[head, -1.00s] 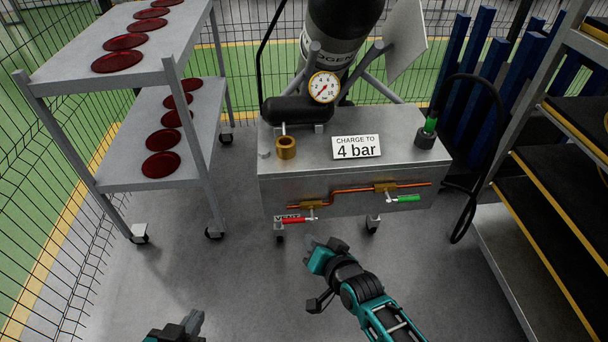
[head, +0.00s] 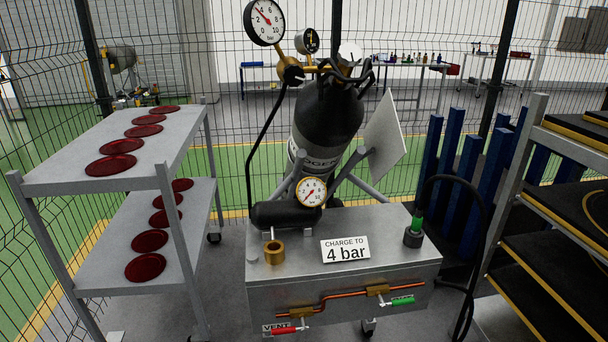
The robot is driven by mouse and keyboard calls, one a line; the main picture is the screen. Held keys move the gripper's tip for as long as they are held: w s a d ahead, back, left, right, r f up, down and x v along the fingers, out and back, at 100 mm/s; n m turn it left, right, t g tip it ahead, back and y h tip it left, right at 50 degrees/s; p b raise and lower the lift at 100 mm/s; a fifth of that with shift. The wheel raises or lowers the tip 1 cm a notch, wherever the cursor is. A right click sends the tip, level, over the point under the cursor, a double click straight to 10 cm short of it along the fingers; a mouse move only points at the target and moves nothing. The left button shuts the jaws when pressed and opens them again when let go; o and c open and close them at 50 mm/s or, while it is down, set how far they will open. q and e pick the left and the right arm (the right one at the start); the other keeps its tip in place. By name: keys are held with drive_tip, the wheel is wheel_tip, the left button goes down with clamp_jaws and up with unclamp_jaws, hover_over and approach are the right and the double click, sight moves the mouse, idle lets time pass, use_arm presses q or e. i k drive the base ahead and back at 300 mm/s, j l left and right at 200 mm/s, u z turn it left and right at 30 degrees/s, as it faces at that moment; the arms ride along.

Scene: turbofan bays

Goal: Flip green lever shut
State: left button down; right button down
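The green lever (head: 402,301) is on the front face of the grey metal cart (head: 345,287), at the right end of a copper pipe (head: 345,296). It sticks out to the right of its brass valve (head: 378,290), roughly in line with the pipe. A red lever (head: 284,331) marked VENT sits lower left on the same pipe, also pointing sideways. A small gauge (head: 312,192) stands above the cart; its needle is too small to read surely. Neither of my grippers shows in the head view now.
A black nitrogen cylinder (head: 325,125) with a large gauge (head: 264,22) leans behind the cart. A sign (head: 345,249) reads "CHARGE TO 4 bar". A shelf trolley (head: 100,180) with dark red discs stands left. A rack with black shelves (head: 545,262) stands right. A black hose (head: 478,250) hangs beside the cart.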

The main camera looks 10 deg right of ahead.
sight(403, 302)
drive_tip(key=i+l+z, duration=0.1)
drive_tip(key=z, duration=0.4)
drive_tip(key=i+z, duration=0.15)
drive_tip(key=z, duration=0.35)
drive_tip(key=i+l, duration=0.1)
drive_tip(key=l, duration=0.95)
drive_tip(key=i+l, duration=0.15)
drive_tip(key=l, duration=0.35)
drive_tip(key=i+l, duration=0.1)
drive_tip(key=l, duration=0.45)
drive_tip(key=k+z, duration=0.05)
